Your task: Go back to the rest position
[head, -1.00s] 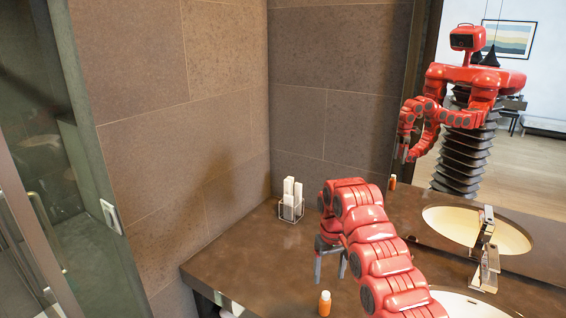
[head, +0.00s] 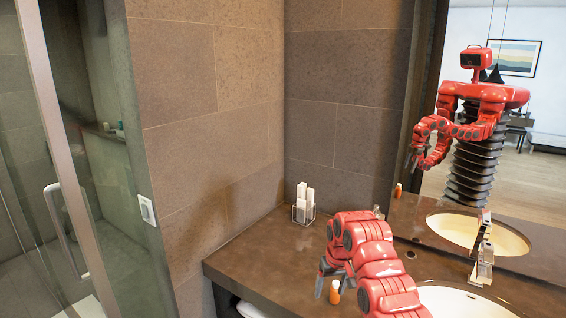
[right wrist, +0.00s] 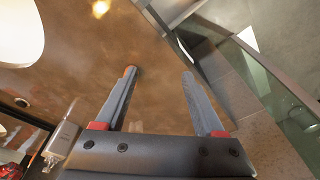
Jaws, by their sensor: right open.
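My right arm reaches over the brown vanity counter (head: 262,258) in the head view. My right gripper (head: 328,288) is at the end of it, partly hidden by my own red wrist. In the right wrist view the two fingers (right wrist: 158,80) are apart with nothing between them. A small orange bottle (head: 334,292) stands on the counter beside the gripper in the head view; I cannot tell whether they touch. My left gripper does not show directly; only the mirror reflects my body and arms.
A wire holder with white items (head: 304,207) stands at the counter's back corner. A sink (head: 455,302) and a metal faucet (head: 483,262) are at the right, before the mirror (head: 470,150). A glass shower door (head: 62,170) is at the left. The counter's left part is clear.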

